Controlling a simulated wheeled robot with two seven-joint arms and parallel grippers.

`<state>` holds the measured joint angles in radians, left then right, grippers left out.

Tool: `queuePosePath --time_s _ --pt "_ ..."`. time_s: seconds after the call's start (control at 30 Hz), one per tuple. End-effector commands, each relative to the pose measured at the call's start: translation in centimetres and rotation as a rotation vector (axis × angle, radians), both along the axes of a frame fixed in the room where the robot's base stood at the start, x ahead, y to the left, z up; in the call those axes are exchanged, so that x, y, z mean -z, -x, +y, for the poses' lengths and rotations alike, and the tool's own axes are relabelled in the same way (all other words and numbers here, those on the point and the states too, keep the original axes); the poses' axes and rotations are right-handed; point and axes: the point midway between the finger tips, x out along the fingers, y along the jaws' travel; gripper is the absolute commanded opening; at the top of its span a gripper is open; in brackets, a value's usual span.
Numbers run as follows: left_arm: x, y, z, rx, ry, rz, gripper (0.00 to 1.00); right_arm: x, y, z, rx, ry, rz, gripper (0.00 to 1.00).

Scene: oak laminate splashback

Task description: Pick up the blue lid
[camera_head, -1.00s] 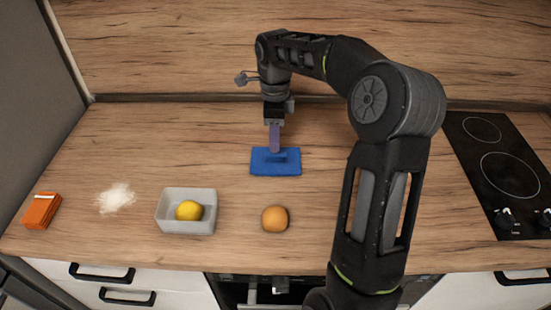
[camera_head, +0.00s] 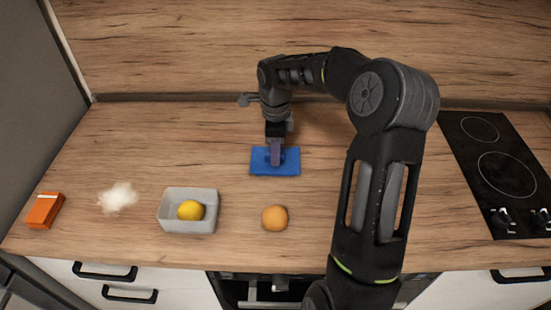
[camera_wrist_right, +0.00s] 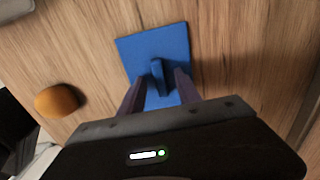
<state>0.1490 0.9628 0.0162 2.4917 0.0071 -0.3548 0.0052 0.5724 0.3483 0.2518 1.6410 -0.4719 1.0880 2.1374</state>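The blue lid (camera_head: 289,168) lies flat on the wooden worktop, and it has a raised handle in its middle. It also shows in the right wrist view (camera_wrist_right: 135,52). My right gripper (camera_head: 275,162) points down over the lid. In the right wrist view its two fingers (camera_wrist_right: 160,92) are apart, one on each side of the lid's handle. I see a gap between the fingers and the handle, so the gripper is open and not closed on it. My left gripper is not in view.
A grey container (camera_head: 174,223) with a lemon (camera_head: 190,210) inside stands front left. An orange (camera_head: 275,218) sits in front of the lid. An orange box (camera_head: 44,210) and a white powdery heap (camera_head: 118,197) are further left. A black hob (camera_head: 497,170) is at right.

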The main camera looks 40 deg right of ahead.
Motion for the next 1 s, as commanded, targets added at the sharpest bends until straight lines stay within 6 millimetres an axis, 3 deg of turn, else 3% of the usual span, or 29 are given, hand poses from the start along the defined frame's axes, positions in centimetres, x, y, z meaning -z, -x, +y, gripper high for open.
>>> queuePosePath --time_s 0.2,0.7,1.0 --pt "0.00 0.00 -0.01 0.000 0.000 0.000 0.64 -0.03 -0.01 -0.01 0.000 0.000 0.000 0.40" --pt "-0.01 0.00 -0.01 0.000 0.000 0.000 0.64 -0.03 0.00 0.00 0.000 0.000 0.000 0.00" --pt "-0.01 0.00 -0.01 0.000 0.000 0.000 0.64 -0.03 0.00 0.00 0.000 0.000 0.000 0.00"
